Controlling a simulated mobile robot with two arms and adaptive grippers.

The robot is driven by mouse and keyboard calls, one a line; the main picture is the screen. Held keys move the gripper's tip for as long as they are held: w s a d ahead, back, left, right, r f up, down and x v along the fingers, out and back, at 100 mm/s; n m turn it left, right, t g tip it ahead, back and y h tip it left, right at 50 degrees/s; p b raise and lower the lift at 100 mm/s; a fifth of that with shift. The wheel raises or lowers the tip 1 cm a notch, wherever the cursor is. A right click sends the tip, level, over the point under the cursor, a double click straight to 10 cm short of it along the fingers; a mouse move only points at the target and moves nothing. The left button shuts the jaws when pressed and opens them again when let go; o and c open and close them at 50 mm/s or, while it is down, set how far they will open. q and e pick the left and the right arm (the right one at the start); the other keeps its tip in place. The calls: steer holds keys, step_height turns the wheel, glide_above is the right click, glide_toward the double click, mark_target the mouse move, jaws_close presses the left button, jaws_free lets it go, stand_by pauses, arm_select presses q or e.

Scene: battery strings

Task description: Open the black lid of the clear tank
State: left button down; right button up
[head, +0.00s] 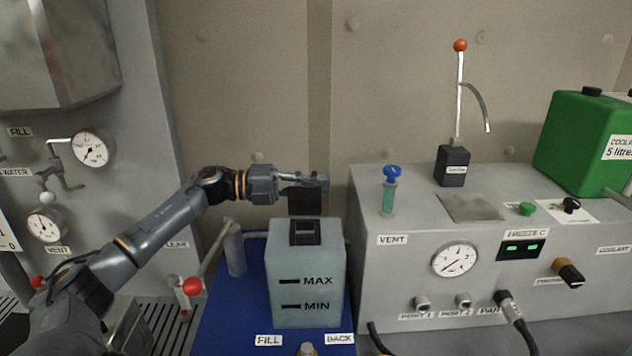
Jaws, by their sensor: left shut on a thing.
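The clear tank (307,265), a pale grey-green box with MAX and MIN marks, stands on the blue base in the middle of the head view. Its top shows a dark square opening (305,232). The black lid (305,202) shows as an upright dark plate above the back of the opening. My left gripper (315,181) comes in from the left and is shut on the upper edge of the lid. The fingers partly hide that edge. I cannot tell if the lid still touches the tank at its lower edge. My right gripper is not in view.
A grey console (480,240) with gauge and knobs stands close on the right. On it are a lever with an orange ball (460,45) and a green coolant can (585,140). A grey pipe (235,250) and red-knobbed valve lever (192,286) are left of the tank.

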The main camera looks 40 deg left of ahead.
arm_select(q)
steer(key=shift+w+a+f+n, duration=0.25)
steer(key=shift+f+n, duration=0.1)
steer(key=shift+n, duration=0.3)
steer(key=shift+w+a+f+n, duration=0.2)
steer(key=shift+f+n, duration=0.1)
steer(key=shift+n, duration=0.35)
steer(key=shift+d+f, duration=0.1)
steer(key=shift+f, duration=0.05)
steer(key=c, duration=1.6)
jaws_free()
steer(key=shift+o, duration=0.9)
steer(key=v, duration=1.2)
